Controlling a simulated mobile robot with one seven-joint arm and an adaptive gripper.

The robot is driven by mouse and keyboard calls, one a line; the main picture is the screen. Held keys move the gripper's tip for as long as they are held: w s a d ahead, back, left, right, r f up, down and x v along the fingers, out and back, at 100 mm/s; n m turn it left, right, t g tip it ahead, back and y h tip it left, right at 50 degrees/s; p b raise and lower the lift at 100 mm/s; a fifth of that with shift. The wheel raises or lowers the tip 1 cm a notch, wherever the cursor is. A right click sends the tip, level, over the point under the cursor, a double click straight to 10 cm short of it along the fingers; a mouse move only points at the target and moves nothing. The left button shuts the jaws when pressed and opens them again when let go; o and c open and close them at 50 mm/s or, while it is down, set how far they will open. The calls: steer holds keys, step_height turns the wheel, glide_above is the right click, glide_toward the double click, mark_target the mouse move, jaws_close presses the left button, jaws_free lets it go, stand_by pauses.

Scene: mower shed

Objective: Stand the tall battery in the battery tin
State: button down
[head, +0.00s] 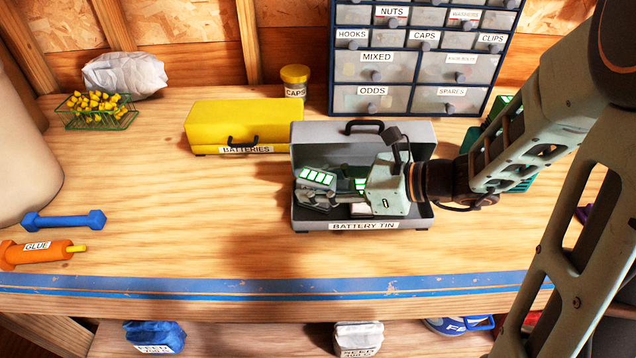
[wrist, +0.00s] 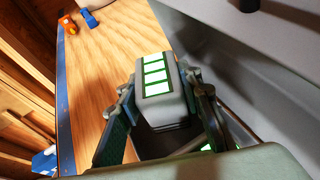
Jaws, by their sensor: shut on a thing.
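A grey battery with a green-lit gauge (head: 317,178) is between the fingers of my gripper (head: 322,196), at the left end inside the open grey battery tin (head: 300,216). In the wrist view the fingers (wrist: 160,105) lie along both sides of the battery (wrist: 158,100), and its gauge faces the camera. Its lower part is hidden, so I cannot tell whether it touches the tin floor. Another green-lit gauge (head: 361,184) shows in the tin, right of the held battery and partly behind my gripper.
The tin's raised lid (head: 310,140) stands behind my gripper. A closed yellow BATTERIES box (head: 215,118) is behind and left. The drawer cabinet (head: 420,65) rises at the back. A blue dumbbell-shaped thing (head: 64,221) and an orange glue tube (head: 35,255) lie far left.

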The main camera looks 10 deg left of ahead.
steer(key=shift+f, duration=0.15)
steer(key=shift+f, duration=0.15)
steer(key=c, duration=1.4)
jaws_free()
steer(key=shift+r, duration=0.2)
steer(key=shift+d+r, duration=0.2)
steer(key=v, duration=1.1)
steer(key=shift+s+d+p, duration=0.2)
steer(key=shift+d+p, duration=0.1)
steer(key=shift+p, duration=0.05)
